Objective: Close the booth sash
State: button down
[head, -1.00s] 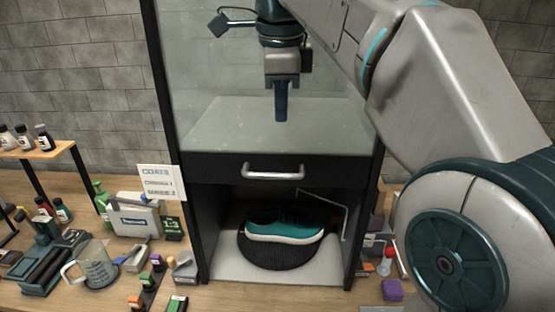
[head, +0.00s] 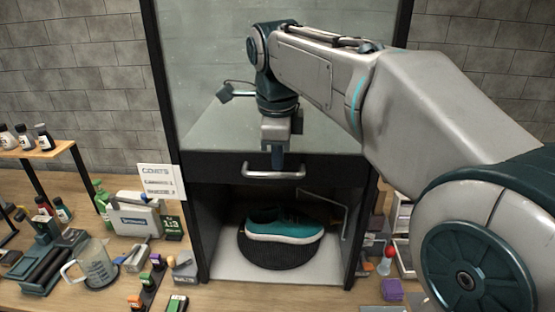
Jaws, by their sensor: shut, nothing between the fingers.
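The booth sash is a glass pane (head: 205,110) with a dark bottom rail (head: 215,170) and a silver bar handle (head: 255,175). It is partly raised, leaving the lower part of the booth open. My gripper (head: 277,164) points down in front of the sash, its fingers shut and empty at the middle of the handle. It overlaps the handle in this view; I cannot tell whether they touch. Inside the booth, a teal sneaker (head: 285,226) with a white sole sits on a round black turntable (head: 275,258).
A sign card (head: 160,181) stands left of the booth. A measuring jug (head: 97,265), bottles and small boxes crowd the bench at left. A purple block (head: 392,290) and other small items lie to the right, near my arm.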

jog(key=shift+w+f, duration=0.15)
jog(key=shift+f, duration=0.65)
notch_tip(320, 180, down, 38)
jog(key=b, duration=2.6)
jog(key=shift+f, duration=0.25)
jog(key=shift+f+b, duration=0.15)
jog(key=shift+b, duration=0.2)
jog(key=shift+s+f, duration=0.15)
jog(key=shift+s, duration=0.05)
